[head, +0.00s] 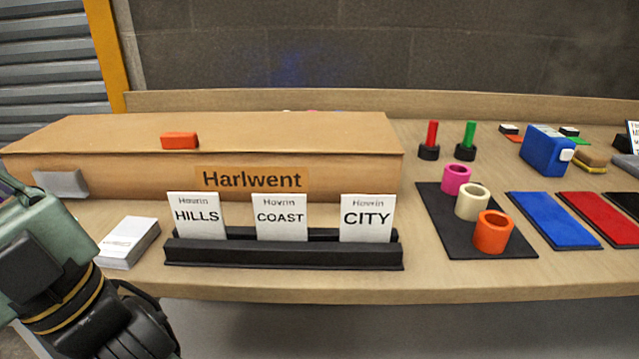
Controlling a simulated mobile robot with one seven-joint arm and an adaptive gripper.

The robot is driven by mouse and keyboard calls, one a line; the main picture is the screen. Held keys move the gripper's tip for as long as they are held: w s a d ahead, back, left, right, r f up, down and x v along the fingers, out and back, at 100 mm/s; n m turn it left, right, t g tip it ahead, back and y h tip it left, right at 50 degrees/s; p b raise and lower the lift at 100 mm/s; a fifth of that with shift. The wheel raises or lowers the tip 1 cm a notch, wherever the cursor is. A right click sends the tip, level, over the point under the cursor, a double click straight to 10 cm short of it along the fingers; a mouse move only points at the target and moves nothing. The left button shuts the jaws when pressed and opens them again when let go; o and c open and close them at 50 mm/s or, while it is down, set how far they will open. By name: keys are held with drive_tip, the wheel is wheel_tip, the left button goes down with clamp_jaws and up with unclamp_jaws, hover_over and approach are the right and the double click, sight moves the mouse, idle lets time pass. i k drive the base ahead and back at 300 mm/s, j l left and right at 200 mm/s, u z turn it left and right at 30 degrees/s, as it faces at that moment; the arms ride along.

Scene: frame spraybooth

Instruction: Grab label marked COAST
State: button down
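Part of my arm shows at the lower left, apart from the rack and the labels. My gripper's fingertips cannot be made out there.
A long cardboard box (130,165) marked Harlwent lies behind the rack, with an orange block (180,141) on top. A stack of white cards (128,243) is left of the rack. A black mat (440,230) with coloured rings is to the right. The bench's front edge runs below.

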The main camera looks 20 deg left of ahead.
sight(278, 217)
drive_tip(key=k+u, duration=0.5)
drive_tip(key=k+j+u, duration=0.1)
drive_tip(key=k+u, duration=0.25)
drive_tip(key=u, duration=0.15)
